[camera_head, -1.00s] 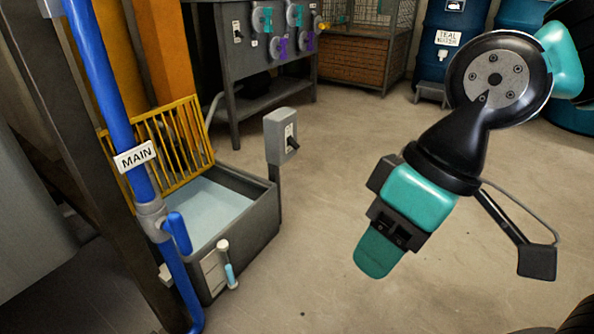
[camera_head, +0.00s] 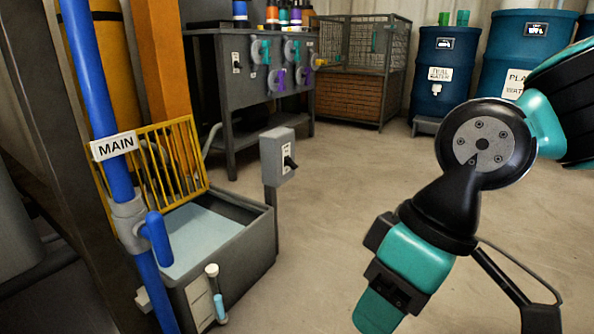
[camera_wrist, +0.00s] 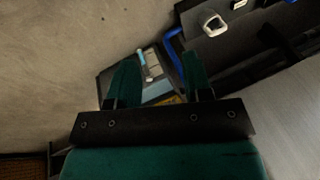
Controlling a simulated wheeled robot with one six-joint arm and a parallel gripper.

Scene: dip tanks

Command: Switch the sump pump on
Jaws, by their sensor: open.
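A grey switch box (camera_head: 277,157) stands on a post at the right rear corner of the sump tank (camera_head: 255,243). Its black lever (camera_head: 290,162) sticks out of the front over a small white label; I cannot read its position. The tank holds pale blue water and a sight tube (camera_head: 216,295) is on its front. My gripper (camera_head: 376,312) is to the right of the tank, in front of the box and apart from it, pointing down. In the wrist view my gripper (camera_wrist: 160,78) has its two teal fingers spread, with the tank (camera_wrist: 118,82) below and beyond; nothing is between them.
A blue pipe (camera_head: 96,90) labelled MAIN, with a blue valve handle (camera_head: 157,238), rises left of the tank. A yellow grate (camera_head: 165,160) leans behind it. A grey valve bench (camera_head: 262,88), a wire cage (camera_head: 365,45) and blue drums (camera_head: 443,70) stand behind. Floor right of the tank is clear.

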